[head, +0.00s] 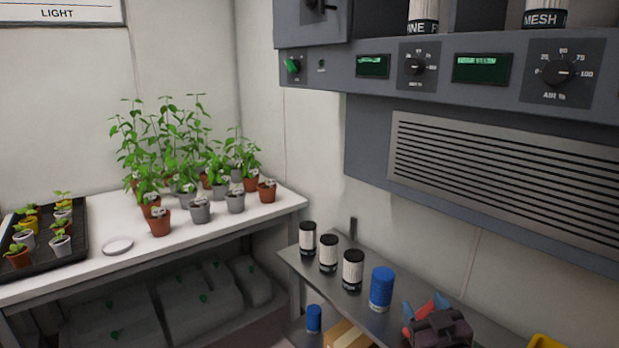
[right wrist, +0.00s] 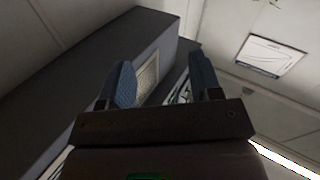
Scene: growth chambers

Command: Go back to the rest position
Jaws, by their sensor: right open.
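My right gripper (head: 424,306) shows at the bottom of the head view, in front of the steel shelf (head: 343,299). Its dark body points up and its fingers, with blue and red parts, stand apart. In the right wrist view the two blue fingers (right wrist: 165,80) are spread wide with nothing between them. Behind them I see the grey cabinet side and the ceiling. My left gripper is not in view.
Several white canisters with black ends (head: 328,253) and a blue canister (head: 381,289) stand on the shelf, close left of my gripper. The grey control cabinet (head: 440,69) overhangs the right side. A white bench (head: 118,267) with potted plants stands left.

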